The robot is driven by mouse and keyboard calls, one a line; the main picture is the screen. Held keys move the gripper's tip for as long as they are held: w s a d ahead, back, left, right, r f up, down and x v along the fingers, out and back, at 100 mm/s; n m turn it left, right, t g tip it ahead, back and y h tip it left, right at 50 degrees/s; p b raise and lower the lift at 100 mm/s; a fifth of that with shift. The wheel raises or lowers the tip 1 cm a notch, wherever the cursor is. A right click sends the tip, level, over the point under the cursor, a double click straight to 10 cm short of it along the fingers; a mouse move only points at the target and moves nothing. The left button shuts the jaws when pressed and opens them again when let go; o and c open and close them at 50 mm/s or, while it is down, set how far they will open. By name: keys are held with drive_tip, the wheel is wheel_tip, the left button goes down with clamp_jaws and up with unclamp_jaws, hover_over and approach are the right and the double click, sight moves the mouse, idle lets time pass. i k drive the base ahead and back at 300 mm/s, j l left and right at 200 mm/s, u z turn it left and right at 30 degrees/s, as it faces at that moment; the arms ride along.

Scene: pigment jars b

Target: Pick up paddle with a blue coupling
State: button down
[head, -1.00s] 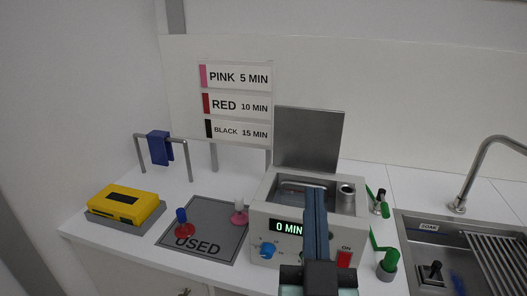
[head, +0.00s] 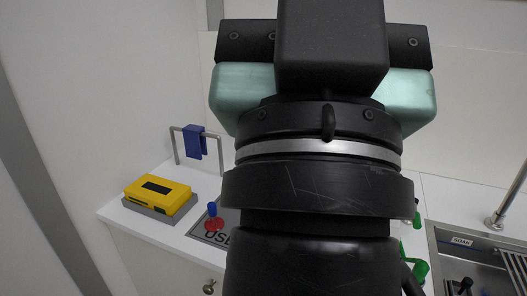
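A paddle with a blue top and a red disc-shaped base (head: 213,221) stands upright on the grey mat marked USED (head: 203,233), left of my arm. The blue part, the coupling by its look, is uppermost. My gripper (head: 330,45) is raised close to the camera and fills the upper middle of the head view, with black and teal parts showing. Its fingertips are hidden, so I cannot tell whether it is open or holds anything. It is not seen touching the paddle. My arm covers the right part of the mat.
A yellow box (head: 157,195) lies on a grey base at the left. A blue clip-like piece (head: 195,141) hangs on a metal rail behind it. A sink (head: 480,262) with a SOAK label and a tap is at the right. My arm hides the control box and signs.

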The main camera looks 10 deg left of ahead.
sight(214, 224)
drive_tip(key=i+j+u, duration=0.15)
drive_tip(key=i, duration=0.3)
drive_tip(key=i+j+u, duration=0.2)
drive_tip(key=i, duration=0.3)
drive_tip(key=j, duration=0.1)
